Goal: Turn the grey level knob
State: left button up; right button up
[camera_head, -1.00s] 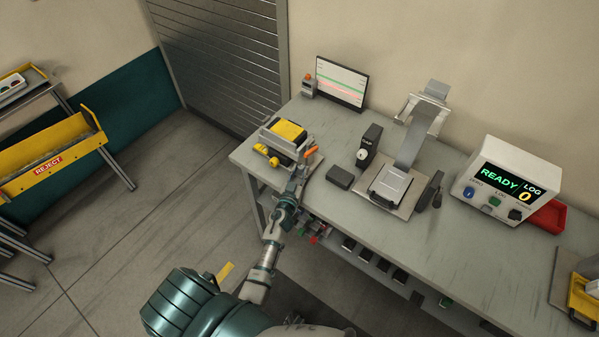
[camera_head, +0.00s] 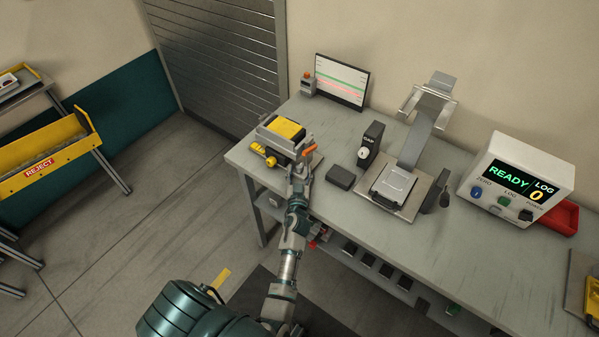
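No grey level knob can be picked out with certainty. A grey fixture with a yellow top (camera_head: 285,129) stands at the bench's left end. My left gripper (camera_head: 300,171) is at the bench's front edge, just in front of the fixture and below the orange handle. Its fingers are too small and overlapped to tell whether they are open or touching anything. My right gripper is not in view.
A yellow reject tray (camera_head: 45,158) stands far left.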

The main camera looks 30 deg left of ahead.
aim_at(298, 171)
pick_arm(q)
jog(key=shift+r+p, duration=0.15)
jog(key=shift+p, duration=0.4)
jog(key=m+h+p, duration=0.1)
jog(key=p, duration=0.1)
jog(key=m+t+h+p, duration=0.1)
jog(key=p, duration=0.1)
jog(key=m+h+p, duration=0.1)
jog(key=h, duration=0.1)
jog(key=shift+s+a+r+t+p, duration=0.15)
jog(key=shift+a+r+t+p, duration=0.15)
jog(key=shift+a+p, duration=0.1)
jog(key=s, duration=0.1)
jog(key=s+f, duration=0.1)
jog(key=s+d, duration=0.1)
jog(key=shift+s+f, duration=0.15)
jog(key=shift+s, duration=0.1)
jog(key=b+v, duration=0.1)
jog(key=v, duration=1.2)
jog(key=shift+s+b, duration=0.3)
jog(key=shift+s, duration=0.15)
